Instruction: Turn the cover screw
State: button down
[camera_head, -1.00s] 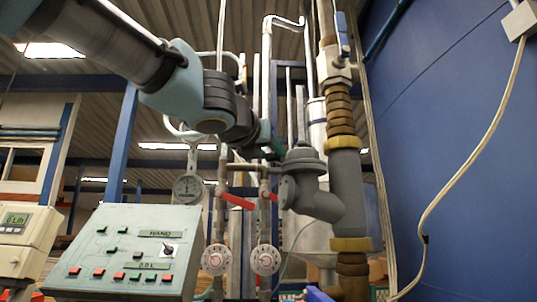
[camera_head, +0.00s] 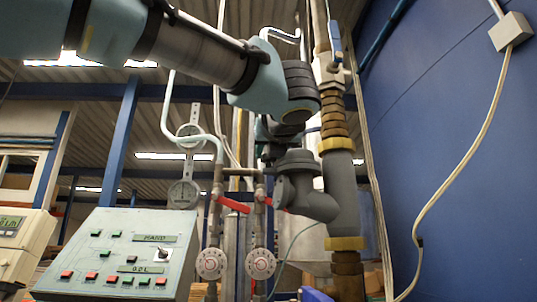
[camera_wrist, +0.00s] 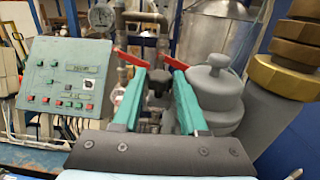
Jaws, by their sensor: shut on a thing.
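My gripper (camera_head: 270,152) is beside and just above the grey meter body (camera_head: 296,172) on the pipework in the head view, partly hidden by the arm. In the wrist view its two teal fingers (camera_wrist: 160,74) stand apart with a dark knob-like piece (camera_wrist: 158,84) between them. I cannot tell for sure whether this piece is the cover screw. The grey meter body with its round cap (camera_wrist: 214,88) is just right of the fingers in the wrist view. No other screw can be made out on it.
A thick grey pipe with brass nuts (camera_head: 346,243) rises at the right. Red valve levers (camera_head: 234,205) and round dials (camera_head: 261,264) are close to the left of the meter body. A sloped control panel (camera_head: 115,250) stands at the left; a blue wall (camera_head: 465,170) at the right.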

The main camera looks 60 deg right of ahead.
jog(key=shift+r, duration=0.1)
dwell(0.4)
jog(key=shift+c, duration=2.2)
grip_release()
jog(key=shift+s, duration=0.1)
